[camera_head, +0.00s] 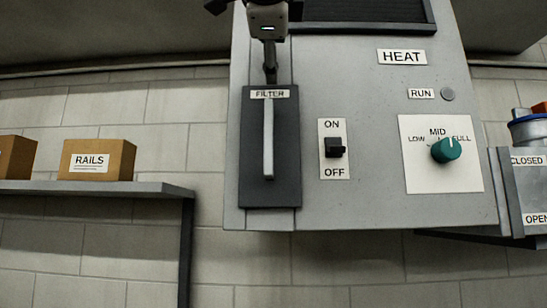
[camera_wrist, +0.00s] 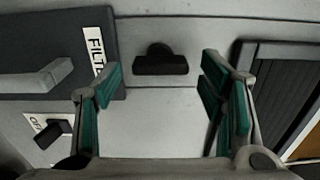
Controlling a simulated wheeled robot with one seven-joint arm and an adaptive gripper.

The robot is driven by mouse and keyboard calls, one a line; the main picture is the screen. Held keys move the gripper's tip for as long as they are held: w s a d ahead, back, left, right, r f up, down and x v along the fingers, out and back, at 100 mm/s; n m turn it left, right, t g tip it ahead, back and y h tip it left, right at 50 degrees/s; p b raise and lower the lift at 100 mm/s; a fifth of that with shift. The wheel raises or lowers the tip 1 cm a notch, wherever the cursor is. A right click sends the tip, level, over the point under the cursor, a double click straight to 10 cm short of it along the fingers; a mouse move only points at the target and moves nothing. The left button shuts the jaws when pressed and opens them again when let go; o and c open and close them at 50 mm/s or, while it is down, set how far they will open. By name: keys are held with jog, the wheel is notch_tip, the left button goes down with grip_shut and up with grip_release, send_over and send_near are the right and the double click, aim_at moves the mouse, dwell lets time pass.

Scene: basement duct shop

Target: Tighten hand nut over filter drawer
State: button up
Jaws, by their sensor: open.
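The filter drawer (camera_head: 254,190) is a dark panel with a pale vertical handle (camera_head: 268,140) and a FILTER label, set in the grey heater unit. In the wrist view the drawer (camera_wrist: 60,28) is at the upper left. A black hand nut (camera_wrist: 160,65) with a wide wing-like bar sits on the grey face beside the drawer's label end. My gripper (camera_wrist: 161,88) is open, its green-padded fingers on either side of the nut with clear gaps; contact is not visible. In the head view my gripper (camera_head: 270,62) is above the drawer and hides the nut.
The heater face (camera_head: 360,100) has a black ON/OFF switch (camera_head: 334,147), a green dial (camera_head: 446,149) and a dark grille (camera_head: 370,10). A shelf (camera_head: 100,188) with boxes (camera_head: 97,160) is at left. A CLOSED/OPEN part (camera_head: 528,185) is at right.

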jog(key=s, duration=1.2)
jog(key=shift+a, duration=0.2)
jog(key=w+d+f+n+g+h+p, duration=0.15)
jog(key=d+f+n+g, duration=0.35)
jog(key=f, duration=0.9)
jog(key=w+d+f+n+g+h, duration=0.1)
jog(key=w+d+f+n+g, duration=0.15)
jog(key=d+f+n, duration=0.75)
jog(key=s+d+f+n+g+y, duration=0.1)
jog(key=s+f, duration=0.3)
jog(key=f, duration=0.7)
jog(key=s+d+f+n+g+y+p, duration=0.1)
jog(key=s+f, duration=0.4)
jog(key=f, duration=0.6)
jog(key=s+d+f+n+g+y+p, duration=0.1)
jog(key=s+d+f+g, duration=0.2)
jog(key=f, duration=0.8)
jog(key=shift+s+n+g, duration=0.3)
jog(key=shift+s+g, duration=0.35)
jog(key=shift+s, duration=0.1)
